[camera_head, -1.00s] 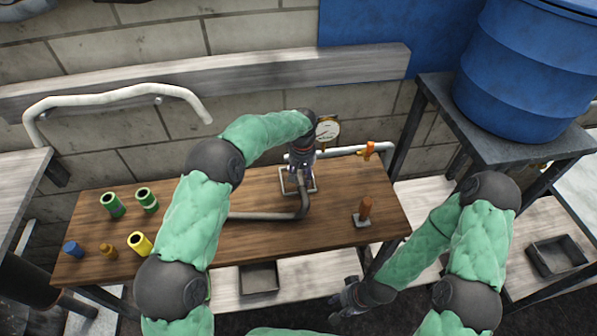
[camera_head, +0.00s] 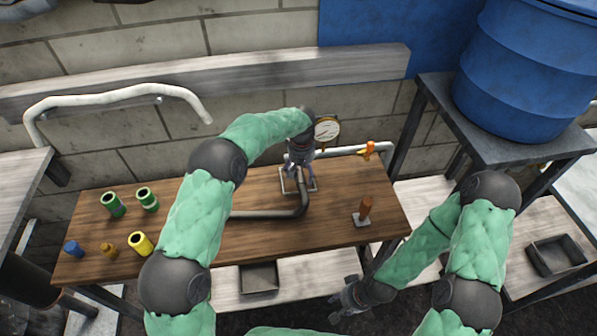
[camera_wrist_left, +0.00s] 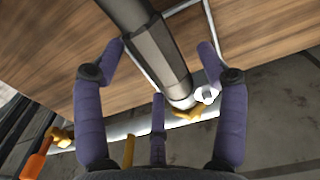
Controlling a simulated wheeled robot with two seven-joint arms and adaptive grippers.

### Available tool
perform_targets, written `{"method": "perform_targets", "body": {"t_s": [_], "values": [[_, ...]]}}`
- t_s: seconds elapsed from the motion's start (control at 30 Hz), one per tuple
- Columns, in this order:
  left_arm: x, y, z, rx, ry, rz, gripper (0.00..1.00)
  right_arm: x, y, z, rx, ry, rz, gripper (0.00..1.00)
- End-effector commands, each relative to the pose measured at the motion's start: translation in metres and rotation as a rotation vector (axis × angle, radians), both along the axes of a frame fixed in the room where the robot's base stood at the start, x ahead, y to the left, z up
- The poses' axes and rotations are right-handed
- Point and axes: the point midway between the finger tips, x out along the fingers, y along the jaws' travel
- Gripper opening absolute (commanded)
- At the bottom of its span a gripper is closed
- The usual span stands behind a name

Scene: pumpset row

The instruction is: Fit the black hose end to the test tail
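A dark grey hose (camera_head: 262,215) lies along the wooden bench and bends up toward a pale square frame (camera_head: 313,184). My left gripper (camera_head: 298,176) is over its upturned end. In the left wrist view, the fingers of my left gripper (camera_wrist_left: 160,58) are spread on either side of a grey cylindrical hose end (camera_wrist_left: 160,55), with gaps showing. A brass piece (camera_wrist_left: 188,113) and a small white fitting (camera_wrist_left: 207,95) show by its tip. I cannot tell which part is the test tail, or whether the end is seated. My right gripper (camera_head: 340,300) is low in front of the bench, empty, fingers apart.
A gauge (camera_head: 326,130) and a pale pipe with an orange valve (camera_head: 367,151) are behind the gripper. Green sleeves (camera_head: 113,205), a yellow one (camera_head: 140,243) and a blue one (camera_head: 73,249) stand at left.

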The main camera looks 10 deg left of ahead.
Motion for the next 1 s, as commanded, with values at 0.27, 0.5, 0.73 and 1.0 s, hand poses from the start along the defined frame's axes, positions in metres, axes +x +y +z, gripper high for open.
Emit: {"method": "perform_targets", "body": {"t_s": [0.27,0.5,0.73,1.0], "values": [[-0.001,0.000,0.003,0.000,0.002,0.000,0.73,0.000,0.000,0.000,0.000,0.000,0.000,0.40],[0.000,-0.001,0.037,0.000,-0.002,-0.001,0.73,0.000,0.000,0.000,0.000,0.000,0.000,0.40],[0.000,0.000,0.083,-0.001,-0.001,0.001,0.73,0.000,0.000,0.000,0.000,0.000,0.000,0.40],[0.000,0.000,0.115,0.000,0.000,0.000,0.73,0.000,0.000,0.000,0.000,0.000,0.000,0.40]]}}
